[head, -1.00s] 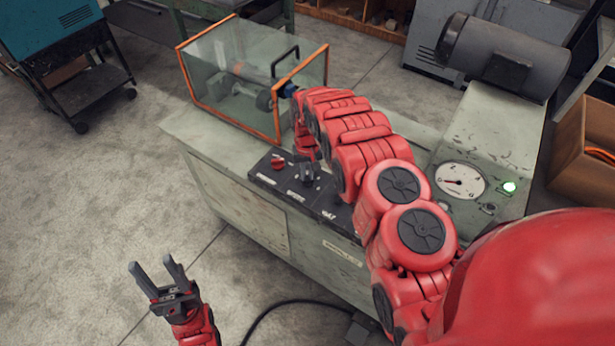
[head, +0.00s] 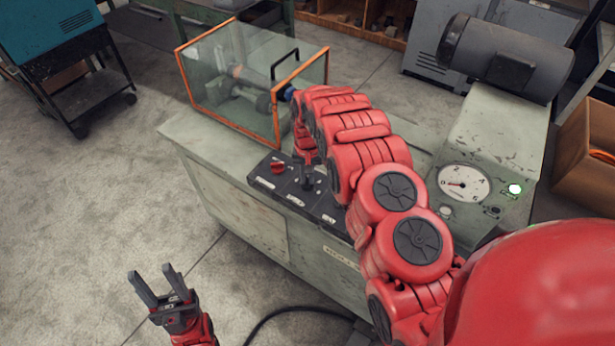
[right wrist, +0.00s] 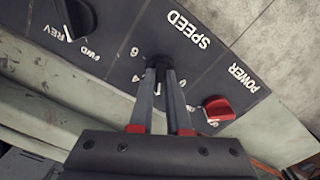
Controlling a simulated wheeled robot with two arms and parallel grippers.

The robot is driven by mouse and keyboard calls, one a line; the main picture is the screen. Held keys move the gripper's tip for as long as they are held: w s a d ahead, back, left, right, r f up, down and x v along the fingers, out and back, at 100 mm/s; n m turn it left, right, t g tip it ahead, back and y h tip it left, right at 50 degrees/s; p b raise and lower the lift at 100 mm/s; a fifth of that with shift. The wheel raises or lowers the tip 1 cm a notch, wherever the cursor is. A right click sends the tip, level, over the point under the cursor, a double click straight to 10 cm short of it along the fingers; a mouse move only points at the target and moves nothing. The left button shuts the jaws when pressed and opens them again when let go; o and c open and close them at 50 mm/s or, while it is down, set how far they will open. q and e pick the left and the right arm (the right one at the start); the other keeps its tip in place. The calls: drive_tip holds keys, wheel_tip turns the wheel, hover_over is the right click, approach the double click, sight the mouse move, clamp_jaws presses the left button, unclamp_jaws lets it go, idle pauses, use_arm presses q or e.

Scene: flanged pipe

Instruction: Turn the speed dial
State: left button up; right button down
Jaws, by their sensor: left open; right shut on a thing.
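The black speed dial (right wrist: 158,60) sits below the SPEED label in the right wrist view, with numbers around it. My right gripper (right wrist: 160,75) is shut on this dial, its fingers covering part of the knob and scale. In the head view, my right gripper (head: 307,178) reaches down onto the dark control panel (head: 265,183); the dial itself is largely hidden there. My left gripper (head: 153,272) is open and empty, over the floor in front of the machine.
A red power knob (right wrist: 218,108) and a black REV/FWD knob (right wrist: 75,18) flank the dial. An orange-framed clear guard (head: 228,80) stands behind the panel.

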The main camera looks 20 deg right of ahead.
sight(307, 179)
drive_tip(key=c, duration=0.9)
unclamp_jaws()
drive_tip(key=shift+r, duration=0.1)
drive_tip(key=shift+w+r+b, duration=0.15)
drive_tip(key=shift+r+b, duration=0.15)
drive_tip(key=shift+r, duration=0.3)
wheel_tip(307, 179, up, 4)
drive_tip(key=shift+r+b, duration=0.25)
drive_tip(key=shift+b, duration=0.15)
wheel_tip(307, 179, up, 12)
drive_tip(key=p, duration=1.1)
drive_tip(key=shift+f+p, duration=0.25)
drive_tip(key=shift+p, duration=0.1)
drive_tip(key=shift+f, duration=0.1)
